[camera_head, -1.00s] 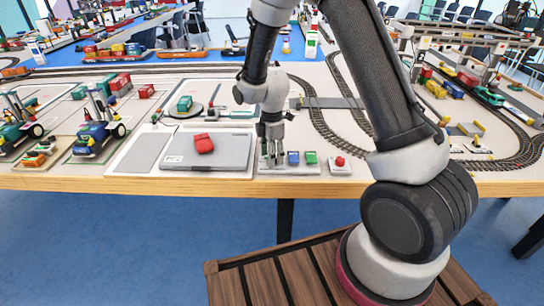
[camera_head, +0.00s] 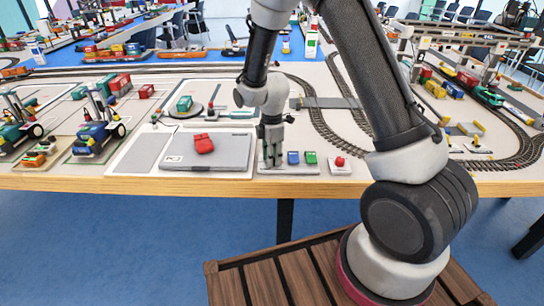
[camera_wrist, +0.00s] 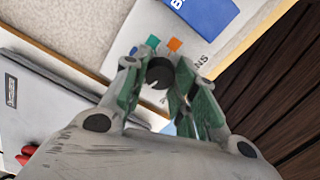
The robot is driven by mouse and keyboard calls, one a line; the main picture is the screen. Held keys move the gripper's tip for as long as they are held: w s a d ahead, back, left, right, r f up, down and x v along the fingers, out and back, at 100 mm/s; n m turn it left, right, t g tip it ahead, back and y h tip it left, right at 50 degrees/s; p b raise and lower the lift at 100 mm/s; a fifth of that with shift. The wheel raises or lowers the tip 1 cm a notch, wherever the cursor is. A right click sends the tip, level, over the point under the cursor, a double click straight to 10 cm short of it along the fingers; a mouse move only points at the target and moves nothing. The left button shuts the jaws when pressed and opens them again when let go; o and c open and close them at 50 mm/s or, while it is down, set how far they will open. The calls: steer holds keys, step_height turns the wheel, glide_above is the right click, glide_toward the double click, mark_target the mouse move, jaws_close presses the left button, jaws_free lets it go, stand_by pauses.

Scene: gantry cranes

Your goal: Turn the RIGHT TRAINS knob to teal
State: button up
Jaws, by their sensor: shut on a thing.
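The dark round knob (camera_wrist: 161,72) sits on a pale panel (camera_wrist: 205,55) in the wrist view. In the head view my gripper (camera_head: 272,160) reaches down to the left end of the panel (camera_head: 290,170) and hides the knob.
A blue button (camera_head: 293,157) and a green button (camera_head: 310,157) stand right of my gripper on the panel. A red button (camera_head: 340,161) is on a separate plate. A grey laptop (camera_head: 235,150) with a red object (camera_head: 203,144) on it lies to the left.

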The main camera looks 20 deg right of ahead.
steer(key=m, duration=1.1)
steer(key=shift+m, duration=0.4)
steer(key=m, duration=1.1)
steer(key=shift+m, duration=0.4)
steer(key=o, duration=1.1)
steer(key=shift+c, duration=0.2)
steer(key=shift+r, duration=0.1)
